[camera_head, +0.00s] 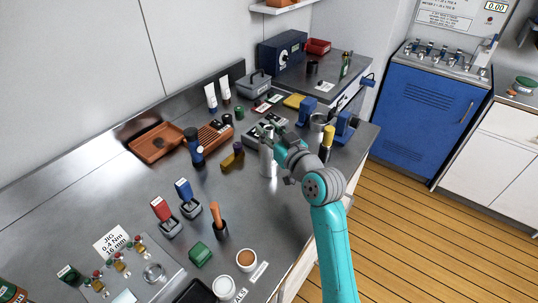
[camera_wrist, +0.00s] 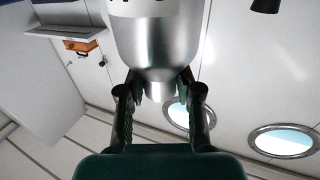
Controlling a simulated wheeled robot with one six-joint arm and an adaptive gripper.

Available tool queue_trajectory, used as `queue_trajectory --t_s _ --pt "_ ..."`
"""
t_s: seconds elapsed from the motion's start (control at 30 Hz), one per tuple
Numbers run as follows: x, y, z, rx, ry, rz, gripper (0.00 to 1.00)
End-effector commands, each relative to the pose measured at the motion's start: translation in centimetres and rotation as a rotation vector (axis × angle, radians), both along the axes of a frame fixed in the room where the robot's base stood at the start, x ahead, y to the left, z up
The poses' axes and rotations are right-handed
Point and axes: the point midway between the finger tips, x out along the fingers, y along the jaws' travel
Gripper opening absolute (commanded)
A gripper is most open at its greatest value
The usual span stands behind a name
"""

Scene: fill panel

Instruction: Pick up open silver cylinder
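A tall silver cylinder (camera_head: 267,160) stands upright, or nearly so, in the middle right of the steel bench. My gripper (camera_head: 267,131) is at its upper end in the head view. In the wrist view, the silver cylinder (camera_wrist: 155,40) fills the top centre, with a tapered shoulder and a narrow neck. My gripper's two dark fingers (camera_wrist: 160,88) lie on either side of the neck. Their tips pass behind the shoulder, so contact is hidden. I cannot tell whether its end is open.
A yellow-topped dark bottle (camera_head: 327,143) and blue devices (camera_head: 345,127) stand right of the cylinder. Bare bench (camera_head: 250,205) shows in front.

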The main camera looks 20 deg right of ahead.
Motion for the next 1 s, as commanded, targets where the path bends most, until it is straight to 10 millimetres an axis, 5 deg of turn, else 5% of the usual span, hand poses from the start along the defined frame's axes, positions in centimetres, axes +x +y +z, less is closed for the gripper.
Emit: queue_trajectory --t_s 0.1,0.57,1.0 --pt "0.0 0.0 0.0 0.0 0.0 0.0 0.0" --pt "0.0 0.0 0.6 0.0 -0.004 0.0 0.0" --pt "0.0 0.0 7.7 -0.002 -0.007 0.0 0.0"
